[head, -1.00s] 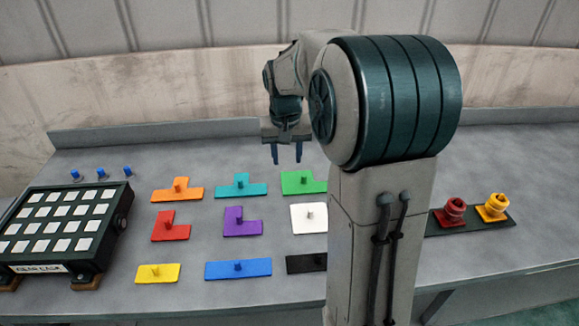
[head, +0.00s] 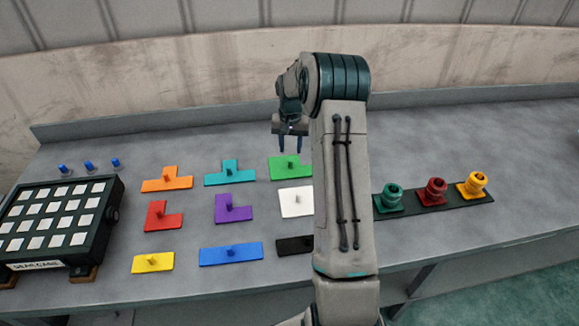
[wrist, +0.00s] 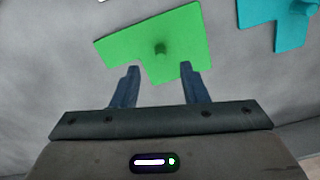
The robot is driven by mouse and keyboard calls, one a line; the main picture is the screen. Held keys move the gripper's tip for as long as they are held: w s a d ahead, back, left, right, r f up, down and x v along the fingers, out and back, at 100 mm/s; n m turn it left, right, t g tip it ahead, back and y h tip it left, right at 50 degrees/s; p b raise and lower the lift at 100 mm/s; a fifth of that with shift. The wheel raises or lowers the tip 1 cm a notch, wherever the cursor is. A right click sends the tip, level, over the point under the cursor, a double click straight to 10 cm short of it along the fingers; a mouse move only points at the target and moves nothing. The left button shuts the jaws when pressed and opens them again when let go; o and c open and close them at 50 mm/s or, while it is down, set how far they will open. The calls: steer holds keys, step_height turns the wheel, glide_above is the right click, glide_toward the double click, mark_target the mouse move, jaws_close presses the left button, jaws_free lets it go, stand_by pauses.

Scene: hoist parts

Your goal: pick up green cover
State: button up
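The green cover (head: 288,168) lies flat on the grey table in the back row of coloured pieces, with a small knob standing up from it. It also shows in the wrist view (wrist: 187,38), with its knob just beyond my fingertips. My gripper (head: 291,146) is above the cover's back edge, pointing down. In the wrist view my gripper (wrist: 160,70) has its two blue fingers spread with nothing between them. One fingertip overlaps the cover's edge in that view; the height gap is hard to judge.
A teal cover (head: 230,178) lies left of the green one, and a white cover (head: 296,203) lies in front. Other coloured covers fill the rows nearby. A dark gear case (head: 107,215) stands at left. A dark strip (head: 411,207) with green, red and yellow parts is at right.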

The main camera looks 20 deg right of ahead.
mark_target(291, 160)
steer(key=shift+w+d+f+p, duration=0.15)
steer(key=shift+f+p, duration=0.4)
steer(key=shift+f, duration=1.3)
steer(key=shift+w+d+f+p, duration=0.15)
steer(key=shift+f+p, duration=0.35)
steer(key=shift+f, duration=1.3)
steer(key=shift+a, duration=0.1)
jaws_close()
